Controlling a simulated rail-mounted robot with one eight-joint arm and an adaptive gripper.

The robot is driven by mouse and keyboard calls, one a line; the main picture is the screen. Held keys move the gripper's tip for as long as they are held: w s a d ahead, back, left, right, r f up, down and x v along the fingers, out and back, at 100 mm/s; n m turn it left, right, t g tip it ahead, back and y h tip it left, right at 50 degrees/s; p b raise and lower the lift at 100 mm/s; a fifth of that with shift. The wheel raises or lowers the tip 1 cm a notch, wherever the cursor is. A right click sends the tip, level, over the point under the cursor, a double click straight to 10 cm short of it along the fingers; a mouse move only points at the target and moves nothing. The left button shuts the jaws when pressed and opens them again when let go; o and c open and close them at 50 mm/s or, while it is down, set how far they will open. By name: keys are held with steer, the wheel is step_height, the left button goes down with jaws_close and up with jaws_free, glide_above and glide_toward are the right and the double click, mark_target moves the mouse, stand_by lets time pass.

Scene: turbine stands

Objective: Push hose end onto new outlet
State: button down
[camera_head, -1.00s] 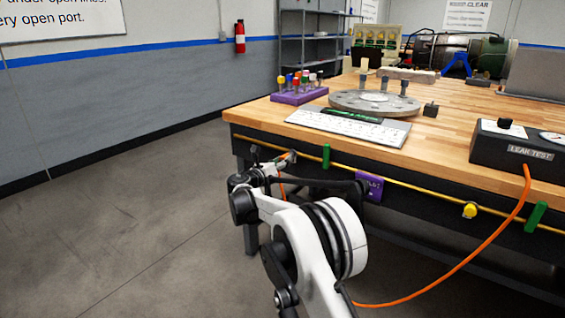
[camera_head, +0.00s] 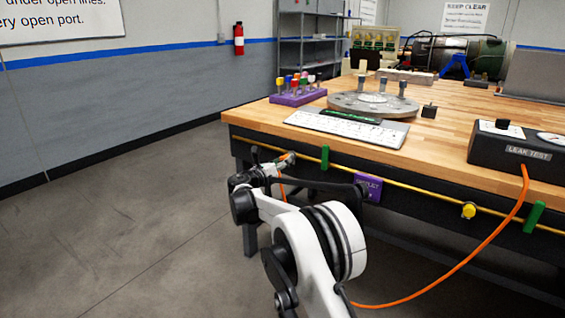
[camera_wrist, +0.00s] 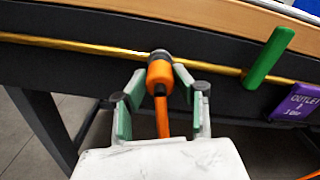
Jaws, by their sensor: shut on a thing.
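The orange hose end (camera_wrist: 160,76) is between the fingertips of my gripper (camera_wrist: 160,88) in the wrist view, and the gripper is shut on it. Its front meets a grey fitting (camera_wrist: 159,54) at the yellow pipe (camera_wrist: 95,47). I cannot tell how far the hose end sits on the fitting. The orange hose (camera_wrist: 162,118) runs back between the fingers. In the head view my gripper (camera_head: 284,163) is at the bench's front edge, small and partly hidden by my arm. A purple outlet label (camera_wrist: 296,105) hangs right of the fitting; it also shows in the head view (camera_head: 367,188).
A green bracket (camera_wrist: 268,57) stands between the fitting and the label. An orange hose (camera_head: 480,248) hangs from the tester. The floor at left is clear.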

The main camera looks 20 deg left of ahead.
steer(key=shift+w+d+r, duration=0.2)
steer(key=shift+w+r, duration=0.1)
steer(key=shift+w, duration=0.1)
steer(key=c, duration=1.3)
jaws_free()
steer(key=shift+w+d+f, duration=0.2)
steer(key=shift+w, duration=0.05)
steer(key=shift+s+a, duration=0.15)
steer(key=shift+o, duration=0.8)
steer(key=shift+s+a+f, duration=0.1)
steer(key=shift+s, duration=0.1)
steer(key=v, duration=0.7)
steer(key=shift+b, duration=0.3)
